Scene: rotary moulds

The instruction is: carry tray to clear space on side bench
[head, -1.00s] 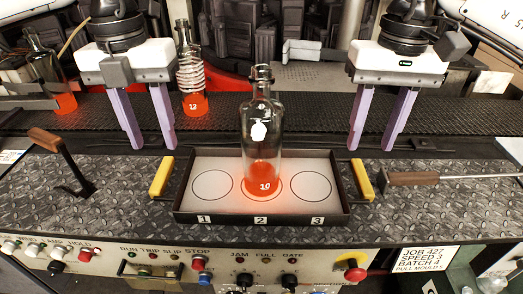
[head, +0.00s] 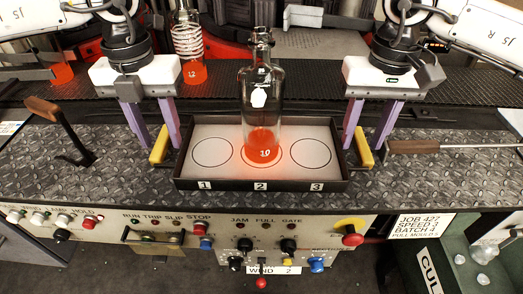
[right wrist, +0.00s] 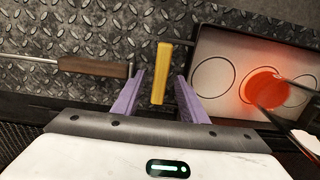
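The black-rimmed tray (head: 262,185) with a pale floor and circles marked 1, 2 and 3 sits on the diamond-plate bench. A clear bottle (head: 262,110) with a glowing orange base marked 10 stands upright on circle 2. My left gripper (head: 160,147) is open, its purple fingers either side of the left yellow handle (head: 158,157). My right gripper (head: 366,147) is open around the right yellow handle (head: 363,156). In the right wrist view that handle (right wrist: 159,75) lies between the spread fingers, with gaps on both sides.
A wooden-handled tool (head: 413,147) lies just right of the right handle. A black lever with a wooden grip (head: 42,108) stands at left. A dark conveyor (head: 225,100) behind carries hot bottles. A control panel (head: 180,228) fronts the bench; a green CULL bin (head: 470,265) is lower right.

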